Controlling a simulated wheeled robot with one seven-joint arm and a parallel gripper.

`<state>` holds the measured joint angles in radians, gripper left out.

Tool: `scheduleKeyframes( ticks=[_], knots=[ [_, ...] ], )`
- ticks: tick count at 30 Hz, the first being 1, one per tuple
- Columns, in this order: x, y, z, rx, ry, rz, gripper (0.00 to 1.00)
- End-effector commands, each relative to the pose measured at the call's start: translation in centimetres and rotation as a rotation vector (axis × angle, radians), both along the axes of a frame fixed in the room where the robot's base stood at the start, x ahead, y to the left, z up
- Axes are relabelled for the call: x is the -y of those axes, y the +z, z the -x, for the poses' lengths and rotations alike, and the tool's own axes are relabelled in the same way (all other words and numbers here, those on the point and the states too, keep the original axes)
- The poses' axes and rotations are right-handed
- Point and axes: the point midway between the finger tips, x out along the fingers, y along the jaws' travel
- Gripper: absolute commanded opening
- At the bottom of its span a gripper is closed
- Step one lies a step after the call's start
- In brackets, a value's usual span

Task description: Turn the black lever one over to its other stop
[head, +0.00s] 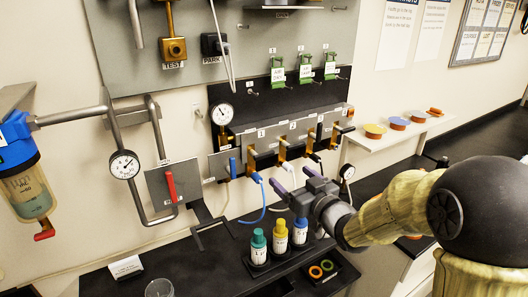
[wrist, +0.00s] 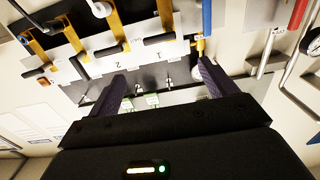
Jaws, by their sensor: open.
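Black lever one (head: 264,154) is a short black handle on a brass valve, at the left of the valve row on the wall panel in the head view. It lies about level, pointing right from its brass body. In the wrist view, which is turned nearly upside down, the lever (wrist: 157,39) shows near the "1" label, beyond the fingers. My gripper (head: 294,181) has two purple fingers, apart and empty, below and to the right of lever one. In the wrist view my gripper (wrist: 162,72) straddles free space, with lever one between and past the fingertips, not touched.
Other black-handled brass valves, such as valve two (wrist: 107,50), stand close alongside. A blue handle (head: 232,168) is left of lever one, with a red handle (head: 170,185) further left. A blue hose (head: 262,203) hangs below. Capped bottles (head: 280,236) stand beneath my gripper.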

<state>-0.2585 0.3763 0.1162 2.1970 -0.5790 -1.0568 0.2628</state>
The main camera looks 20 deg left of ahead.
Motion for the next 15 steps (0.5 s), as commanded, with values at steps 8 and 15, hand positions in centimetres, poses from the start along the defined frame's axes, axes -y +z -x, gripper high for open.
scheduleKeyframes(
  ticks=[8,15],
  knots=[
    [-3.7,0.3,-3.1,-0.001,0.003,0.001,0.85],
    [-6.8,0.3,-5.7,-0.001,0.002,0.000,0.85]
  ],
)
